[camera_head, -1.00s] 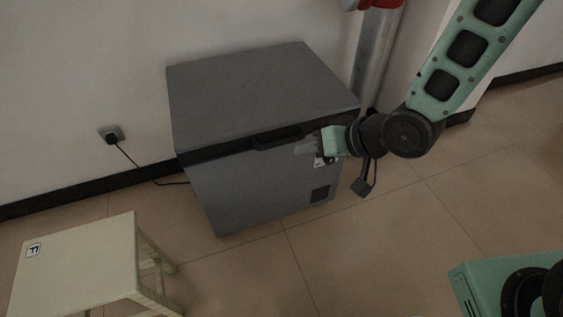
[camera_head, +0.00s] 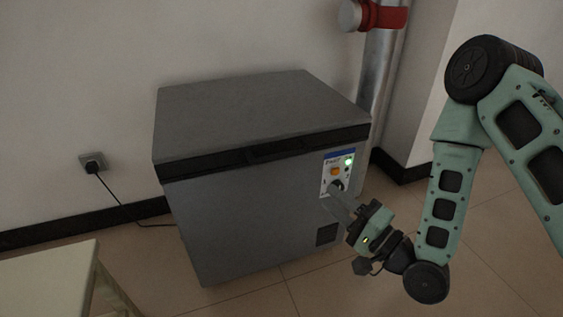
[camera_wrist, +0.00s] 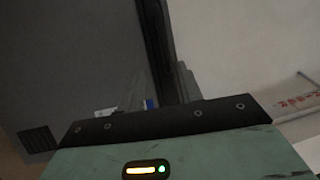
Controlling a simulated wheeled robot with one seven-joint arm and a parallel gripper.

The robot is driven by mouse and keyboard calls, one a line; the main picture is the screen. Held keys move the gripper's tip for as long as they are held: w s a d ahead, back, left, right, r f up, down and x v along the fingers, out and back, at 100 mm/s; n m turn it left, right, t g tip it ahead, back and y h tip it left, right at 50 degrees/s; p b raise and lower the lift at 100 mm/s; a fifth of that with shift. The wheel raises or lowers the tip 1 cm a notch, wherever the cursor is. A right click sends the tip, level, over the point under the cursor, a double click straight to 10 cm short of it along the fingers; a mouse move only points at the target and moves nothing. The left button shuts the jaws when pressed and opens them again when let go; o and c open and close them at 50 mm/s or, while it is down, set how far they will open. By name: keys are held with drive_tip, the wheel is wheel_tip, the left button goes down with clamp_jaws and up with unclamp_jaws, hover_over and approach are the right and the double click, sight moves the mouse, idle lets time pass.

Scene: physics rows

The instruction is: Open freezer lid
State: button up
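The grey chest freezer (camera_head: 240,220) stands against the wall in the head view. Its flat lid (camera_head: 255,105) is down and looks shut. A dark band runs under the lid's front edge, with a handle (camera_head: 278,150) near its middle. My gripper (camera_head: 334,198) is at the front right of the freezer, below the lid and at the lower part of the control panel (camera_head: 338,172). Contact cannot be told. Its pale fingers are hard to make out, and nothing is seen held. In the wrist view the freezer front (camera_wrist: 65,65) fills the left side.
A pale stool (camera_head: 45,280) stands at the lower left. A wall socket (camera_head: 92,162) with a black cord is left of the freezer. A metal pipe with a red fitting (camera_head: 382,15) rises behind its right side. Tiled floor is clear in front.

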sight(281, 156)
drive_tip(key=x, duration=0.5)
drive_tip(key=b+x, duration=0.1)
drive_tip(key=x, duration=0.5)
drive_tip(key=b+x, duration=0.1)
drive_tip(key=x, duration=0.4)
drive_tip(key=shift+w+a+r, duration=0.25)
drive_tip(key=shift+w+r, duration=0.05)
drive_tip(key=shift+r, duration=0.05)
clamp_jaws()
